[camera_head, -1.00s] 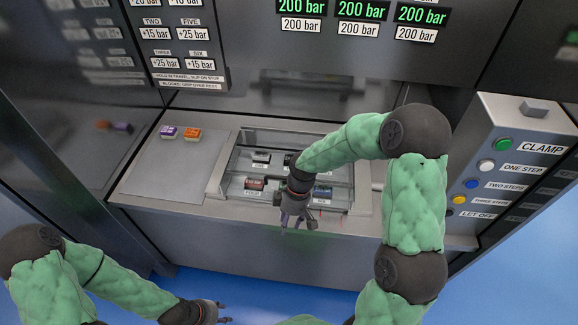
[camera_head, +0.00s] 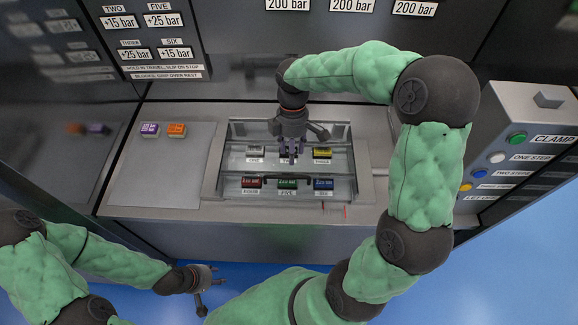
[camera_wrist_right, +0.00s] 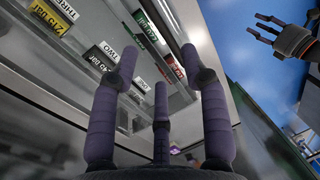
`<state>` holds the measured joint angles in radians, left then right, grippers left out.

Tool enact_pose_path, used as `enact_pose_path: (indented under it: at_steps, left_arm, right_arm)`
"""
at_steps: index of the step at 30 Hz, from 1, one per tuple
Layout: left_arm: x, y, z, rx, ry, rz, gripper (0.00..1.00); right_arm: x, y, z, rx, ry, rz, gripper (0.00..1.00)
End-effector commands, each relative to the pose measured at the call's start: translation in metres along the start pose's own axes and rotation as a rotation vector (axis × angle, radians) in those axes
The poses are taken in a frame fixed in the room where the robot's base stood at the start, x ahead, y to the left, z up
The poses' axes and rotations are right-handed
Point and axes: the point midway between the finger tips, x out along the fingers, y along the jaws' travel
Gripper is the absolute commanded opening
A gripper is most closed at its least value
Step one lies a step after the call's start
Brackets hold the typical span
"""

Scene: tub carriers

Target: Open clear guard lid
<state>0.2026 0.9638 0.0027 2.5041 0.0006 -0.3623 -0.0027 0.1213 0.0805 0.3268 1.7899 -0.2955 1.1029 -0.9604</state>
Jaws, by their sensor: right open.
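The clear guard lid (camera_head: 238,163) appears to lie over the sunken bay in the console, its see-through panel showing coloured blocks and labels beneath. A dark bar, perhaps its handle, runs across it near the front. My right gripper (camera_head: 289,158) points down over the middle of the bay. Its fingers are spread and empty in the right wrist view (camera_wrist_right: 160,72), with the bay to their left. Whether they touch the lid I cannot tell. My left gripper (camera_head: 213,284) hangs low in front of the console, open and empty, and shows in the right wrist view (camera_wrist_right: 272,32).
Inside the bay are a red block (camera_head: 251,183), a green block (camera_head: 287,184), a blue block (camera_head: 323,184) and a yellow block (camera_head: 322,152). Purple (camera_head: 149,129) and orange (camera_head: 176,130) blocks stand on the left deck. A button panel (camera_head: 520,115) rises at the right.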

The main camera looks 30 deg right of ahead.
Motion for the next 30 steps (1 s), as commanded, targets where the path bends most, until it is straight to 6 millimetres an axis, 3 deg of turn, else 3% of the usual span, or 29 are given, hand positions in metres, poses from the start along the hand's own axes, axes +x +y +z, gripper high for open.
enact_pose_path:
  at_steps: [9, 15, 28, 30]
  left_arm:
    - [0.009, -0.003, -0.001, 0.0, 0.001, 0.0, 0.4]
    - [0.012, -0.004, -0.001, 0.0, 0.001, 0.0, 0.4]
    - [0.012, -0.004, -0.001, 0.0, 0.001, 0.0, 0.4]
    - [0.012, -0.004, -0.001, 0.0, 0.001, 0.0, 0.4]
  right_arm:
    - [0.059, -0.001, 0.0, 0.001, -0.002, -0.004, 0.46]
    - [0.082, 0.0, 0.0, 0.001, -0.001, -0.002, 0.46]
    - [0.089, 0.0, 0.0, 0.001, 0.0, 0.0, 0.46]
    - [0.089, 0.0, 0.0, 0.001, 0.0, 0.0, 0.26]
